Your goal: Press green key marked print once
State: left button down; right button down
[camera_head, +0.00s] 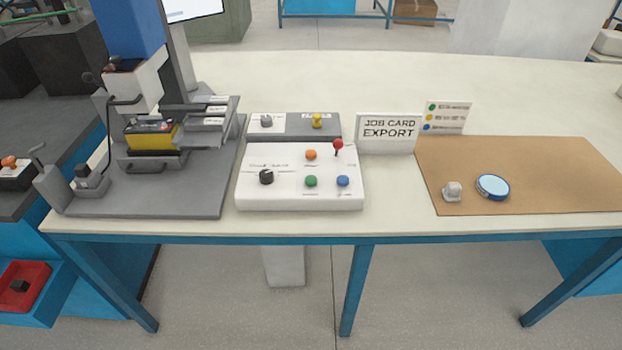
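A white control box (252,193) stands on the table, left of the middle. The green key (311,181) sits on its top near the front edge, with a small label below it that is too small to read. A blue key (343,181) is just right of the green one, and an orange key (311,155) is behind it. A black knob (266,177) is on the left of the box and a red-topped lever (338,146) at the back right. Neither of my grippers shows in this view.
A grey machine (210,190) holding a yellow-and-black battery (152,133) stands left of the box. A grey panel (288,127) is behind it. A sign (388,130) reads "JOB CARD EXPORT".

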aim_at(310, 180)
jog(key=i+j, duration=0.15)
jog(key=j, duration=0.2)
jog(key=i+j, duration=0.15)
jog(key=j, duration=0.15)
jog(key=i+j, duration=0.15)
jog(key=j, duration=0.2)
jog(key=i+j, duration=0.15)
jog(key=j, duration=0.15)
jog(key=i+j, duration=0.15)
jog(key=j, duration=0.2)
jog(key=j+z, duration=0.1)
jog(key=z, duration=1.25)
jog(key=i+j, duration=0.05)
